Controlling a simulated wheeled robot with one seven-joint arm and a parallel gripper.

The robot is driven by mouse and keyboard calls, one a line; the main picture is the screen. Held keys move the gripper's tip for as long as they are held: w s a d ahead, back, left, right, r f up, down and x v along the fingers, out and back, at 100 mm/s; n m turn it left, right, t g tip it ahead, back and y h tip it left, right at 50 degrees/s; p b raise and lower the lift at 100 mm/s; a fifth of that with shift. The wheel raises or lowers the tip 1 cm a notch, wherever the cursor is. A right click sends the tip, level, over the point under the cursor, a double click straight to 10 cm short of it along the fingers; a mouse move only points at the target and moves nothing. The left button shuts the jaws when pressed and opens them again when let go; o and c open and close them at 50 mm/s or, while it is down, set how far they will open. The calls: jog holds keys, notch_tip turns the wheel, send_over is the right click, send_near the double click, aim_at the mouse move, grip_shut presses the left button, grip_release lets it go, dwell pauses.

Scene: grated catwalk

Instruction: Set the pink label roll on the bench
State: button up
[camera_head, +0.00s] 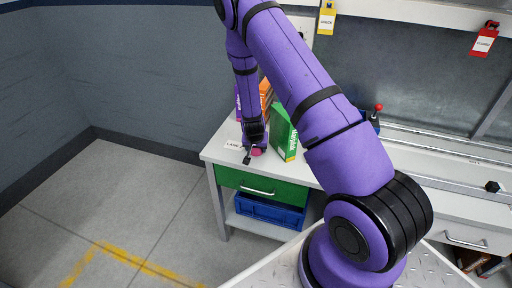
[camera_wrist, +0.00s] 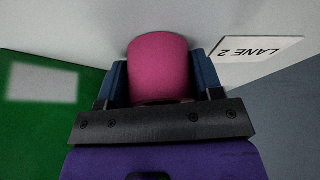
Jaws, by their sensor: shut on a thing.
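The pink label roll (camera_wrist: 158,66) sits between the two fingers of my gripper (camera_wrist: 160,82) in the wrist view, with a finger against each side. In the head view the pink roll (camera_head: 256,151) shows only in part below my gripper (camera_head: 252,150), low over the front left part of the white bench (camera_head: 310,174). My gripper points down and is shut on the roll. The bench's pale top fills the area behind the roll in the wrist view. I cannot tell whether the roll touches the bench top.
A green box (camera_head: 284,133) stands just right of my gripper, with an orange box (camera_head: 266,95) behind. A "LANE 2" label (camera_wrist: 258,52) lies on the bench left of the gripper. Below are a green drawer (camera_head: 262,187) and a blue bin (camera_head: 268,212). Floor at left is clear.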

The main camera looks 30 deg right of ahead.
jog(key=shift+f, duration=0.15)
jog(key=o, duration=0.9)
jog(key=shift+o, duration=0.2)
